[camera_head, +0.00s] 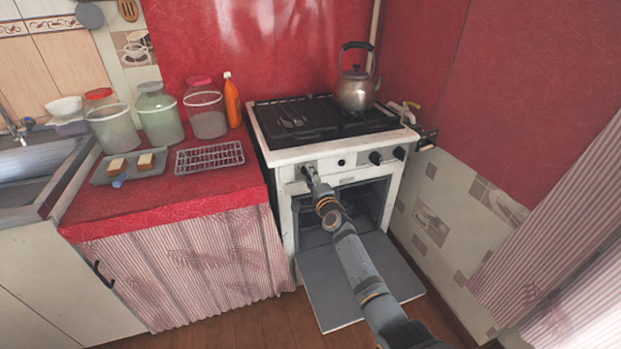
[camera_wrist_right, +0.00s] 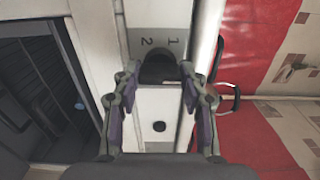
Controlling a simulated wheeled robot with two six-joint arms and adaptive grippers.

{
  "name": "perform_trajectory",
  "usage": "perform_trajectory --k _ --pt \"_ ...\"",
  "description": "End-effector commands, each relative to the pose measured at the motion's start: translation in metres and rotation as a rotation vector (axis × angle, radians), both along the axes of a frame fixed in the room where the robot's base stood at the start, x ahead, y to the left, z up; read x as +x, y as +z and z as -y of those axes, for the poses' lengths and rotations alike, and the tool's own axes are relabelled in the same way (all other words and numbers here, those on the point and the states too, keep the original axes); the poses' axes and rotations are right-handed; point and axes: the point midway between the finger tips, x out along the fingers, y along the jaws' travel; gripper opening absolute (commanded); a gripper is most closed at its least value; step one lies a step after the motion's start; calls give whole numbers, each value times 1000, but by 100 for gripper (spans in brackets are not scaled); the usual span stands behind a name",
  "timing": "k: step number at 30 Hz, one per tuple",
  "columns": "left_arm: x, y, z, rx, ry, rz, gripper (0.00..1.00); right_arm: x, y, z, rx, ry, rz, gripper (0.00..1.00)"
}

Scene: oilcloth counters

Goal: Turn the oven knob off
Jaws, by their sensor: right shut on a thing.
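The white stove (camera_head: 285,155) stands against the red wall, with knobs along its front panel. My right arm reaches to the left end of that panel. My right gripper (camera_head: 309,174) is at the knob there and mostly hides it in the head view. In the right wrist view, a dark round knob (camera_wrist_right: 158,70) sits between the fingertips of my right gripper (camera_wrist_right: 157,76), which is shut on it. The marks 1 and 2 show on the panel beside the knob. The oven door (camera_head: 350,285) hangs open below. My left gripper is not in view.
A kettle (camera_head: 355,90) stands on the hob. The red counter (camera_head: 215,195) at left holds jars, a rack (camera_head: 209,156) and an orange bottle (camera_head: 232,103).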

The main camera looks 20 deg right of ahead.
Motion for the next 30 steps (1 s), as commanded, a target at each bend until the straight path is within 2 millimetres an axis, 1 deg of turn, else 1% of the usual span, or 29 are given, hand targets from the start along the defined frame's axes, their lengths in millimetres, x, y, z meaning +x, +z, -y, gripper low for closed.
perform_trajectory --k 1,2,6,7,14,16,20,26,30 --pt "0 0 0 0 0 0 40 0 -1 0 3 0 -1 12" --pt "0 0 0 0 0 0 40 0 -1 0 3 0 -1 44" --pt "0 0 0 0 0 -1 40 0 -1 0 2 0 -1 63" --pt "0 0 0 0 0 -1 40 0 -1 0 1 0 -1 66" --pt "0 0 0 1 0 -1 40 0 0 0 1 0 0 66" --pt "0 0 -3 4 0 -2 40 0 0 0 0 0 0 66" --pt "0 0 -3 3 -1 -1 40 -5 -1 0 -2 2 0 66" --pt "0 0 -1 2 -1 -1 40 -24 -1 1 -3 1 0 66" --pt "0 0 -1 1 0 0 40 -59 -2 2 -2 0 -2 66"
